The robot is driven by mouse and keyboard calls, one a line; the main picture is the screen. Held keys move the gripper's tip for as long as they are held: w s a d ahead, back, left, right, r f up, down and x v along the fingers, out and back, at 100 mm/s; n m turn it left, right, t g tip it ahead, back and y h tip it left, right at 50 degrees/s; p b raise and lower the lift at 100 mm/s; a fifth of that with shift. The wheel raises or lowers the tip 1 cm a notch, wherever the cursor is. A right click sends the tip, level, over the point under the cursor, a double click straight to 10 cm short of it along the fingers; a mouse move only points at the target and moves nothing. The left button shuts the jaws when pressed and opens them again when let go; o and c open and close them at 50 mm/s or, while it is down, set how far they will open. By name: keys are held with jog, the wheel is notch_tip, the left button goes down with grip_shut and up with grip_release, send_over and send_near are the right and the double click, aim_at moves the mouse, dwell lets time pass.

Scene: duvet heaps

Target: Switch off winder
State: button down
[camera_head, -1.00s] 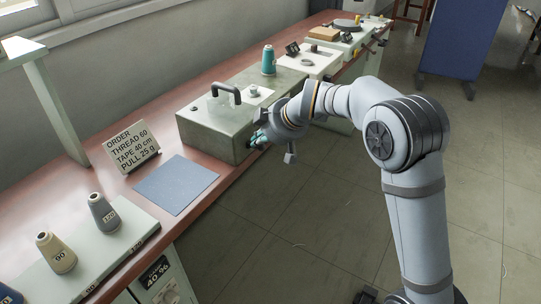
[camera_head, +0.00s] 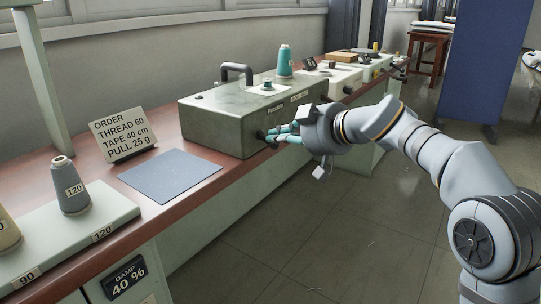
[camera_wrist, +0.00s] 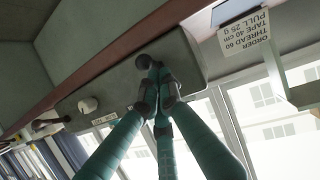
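The winder appears to be the grey-green metal box (camera_head: 215,128) on the bench, with a dark carry handle on top. A dark, knob-like part (camera_head: 262,134) shows on its near end face. My gripper (camera_head: 268,136) has teal fingers with dark tips and reaches this face from the right. In the wrist view the fingertips (camera_wrist: 155,95) come close together at the box face (camera_wrist: 195,65), by a dark rounded part. The fingers hide most of that part, so I cannot tell whether they grip it. A pale knob (camera_wrist: 87,104) sits apart to the left.
Thread cones (camera_head: 70,188) stand on a pale stand at the front left. A teal cone (camera_head: 285,62) and pale devices (camera_head: 335,77) are behind the box. The floor (camera_head: 300,240) beside the bench is clear.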

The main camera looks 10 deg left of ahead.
jog(key=shift+f+b, duration=0.25)
jog(key=shift+b, duration=0.8)
jog(key=b+v, duration=0.1)
jog(key=v, duration=0.9)
jog(key=shift+s+d+f+b, duration=0.15)
jog(key=shift+f+b, duration=0.2)
jog(key=shift+b, duration=0.05)
